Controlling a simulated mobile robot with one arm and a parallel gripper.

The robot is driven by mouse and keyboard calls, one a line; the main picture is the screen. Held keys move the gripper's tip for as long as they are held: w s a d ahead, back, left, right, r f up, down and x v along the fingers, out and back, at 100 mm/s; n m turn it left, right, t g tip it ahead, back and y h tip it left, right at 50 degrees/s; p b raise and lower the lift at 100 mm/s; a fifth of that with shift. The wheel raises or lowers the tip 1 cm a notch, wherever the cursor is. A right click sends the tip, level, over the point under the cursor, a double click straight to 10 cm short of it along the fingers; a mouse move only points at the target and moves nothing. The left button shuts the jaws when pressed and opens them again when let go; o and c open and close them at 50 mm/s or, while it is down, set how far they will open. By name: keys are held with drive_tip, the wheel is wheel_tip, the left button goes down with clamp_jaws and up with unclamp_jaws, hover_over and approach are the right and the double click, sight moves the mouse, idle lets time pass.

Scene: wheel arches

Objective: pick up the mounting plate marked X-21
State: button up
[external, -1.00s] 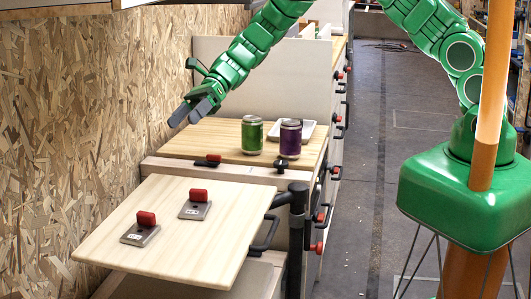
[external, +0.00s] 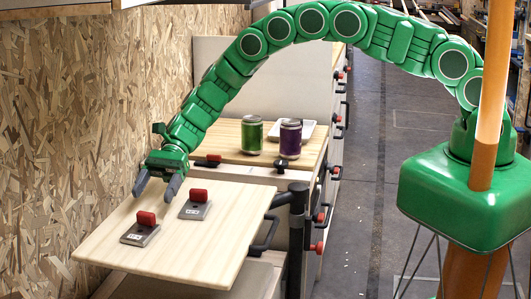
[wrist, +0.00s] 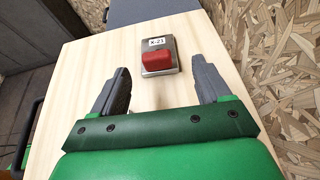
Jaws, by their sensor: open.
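The mounting plate marked X-21 (wrist: 171,43) is a small grey metal plate with a red block on it. In the wrist view it lies on the pale wooden board, ahead of and between my fingers. It appears to be the front plate (external: 139,236) in the external view, though its label is too small to read there. A second similar plate (external: 195,211) lies behind it to the right and does not show clearly in the wrist view. My gripper (external: 157,187) points down above the board's back left part, open and empty, apart from both plates.
The board (external: 225,232) has bare room around the plates. A chipboard wall (external: 60,130) stands close on the left. Behind are a green can (external: 252,136), a purple can (external: 290,138) and a white tray (external: 308,128). A dark post (external: 297,225) stands at the right.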

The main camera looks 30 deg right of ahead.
sight(145, 213)
drive_tip(key=shift+s+d+x, duration=0.1)
drive_tip(key=shift+s+x, duration=0.05)
drive_tip(key=shift+x, duration=1.7)
drive_tip(key=shift+s+d+x, duration=0.1)
drive_tip(key=shift+d+x, duration=0.05)
drive_tip(key=shift+x, duration=1.65)
drive_tip(key=shift+c, duration=0.2)
drive_tip(key=c, duration=1.1)
drive_tip(key=shift+c, duration=0.2)
